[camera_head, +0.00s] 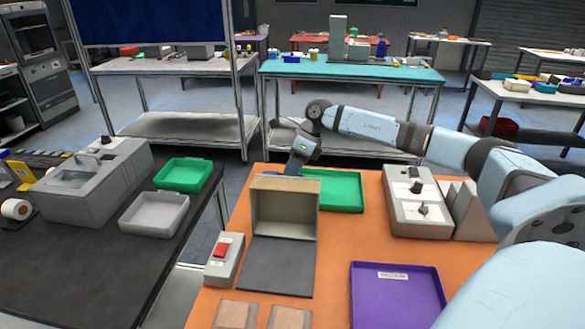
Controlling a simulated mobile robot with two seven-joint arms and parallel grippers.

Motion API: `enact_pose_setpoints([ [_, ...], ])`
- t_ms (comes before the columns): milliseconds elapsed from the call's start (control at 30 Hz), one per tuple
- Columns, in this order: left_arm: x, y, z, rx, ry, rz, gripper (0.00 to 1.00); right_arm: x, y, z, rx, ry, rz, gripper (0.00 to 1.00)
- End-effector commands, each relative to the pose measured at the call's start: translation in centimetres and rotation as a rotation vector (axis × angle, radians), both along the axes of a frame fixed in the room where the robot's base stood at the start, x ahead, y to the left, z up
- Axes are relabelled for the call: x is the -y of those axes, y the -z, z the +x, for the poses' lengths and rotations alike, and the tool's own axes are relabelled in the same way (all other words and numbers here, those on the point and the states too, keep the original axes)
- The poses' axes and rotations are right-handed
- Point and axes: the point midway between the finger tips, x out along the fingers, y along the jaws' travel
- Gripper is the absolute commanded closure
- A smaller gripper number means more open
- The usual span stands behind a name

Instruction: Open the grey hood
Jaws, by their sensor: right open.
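The grey hood (284,188) stands at the back of a dark grey plate (272,268) on the orange table, in the left part of the table. Its hollow, beige-grey inside faces me, and the plate in front of it is bare. My right gripper (294,168) is just behind the hood's top edge, pointing down. It is open, with its fingertips small and partly hidden by the hood. I cannot tell whether it touches the hood. My left gripper is not in view.
A control box with a red button (221,250) sits left of the plate. A green tray (345,190) lies behind right, a purple tray (396,300) front right, and a grey switch box (420,210) at right. Brown blocks (236,315) lie in front.

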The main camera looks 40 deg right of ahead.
Motion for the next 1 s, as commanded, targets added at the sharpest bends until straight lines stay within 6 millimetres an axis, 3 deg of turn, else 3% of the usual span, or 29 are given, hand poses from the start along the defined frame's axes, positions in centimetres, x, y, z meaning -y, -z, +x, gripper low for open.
enact_pose_setpoints([
  [367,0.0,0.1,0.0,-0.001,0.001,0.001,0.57,-0.3,0.6,0.1,0.000,0.000,0.000,0.60],
  [533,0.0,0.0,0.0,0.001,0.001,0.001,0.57,-0.3,0.6,0.1,0.000,0.000,0.000,0.97],
  [567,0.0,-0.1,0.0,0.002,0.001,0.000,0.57,-0.3,0.6,0.1,0.000,0.000,0.000,1.00],
  [800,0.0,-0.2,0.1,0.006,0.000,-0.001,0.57,-0.4,0.3,-0.1,0.014,-0.001,-0.018,1.00],
  [1000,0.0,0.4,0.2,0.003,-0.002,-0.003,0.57,-1.8,-1.0,-1.2,0.107,-0.004,-0.135,1.00],
])
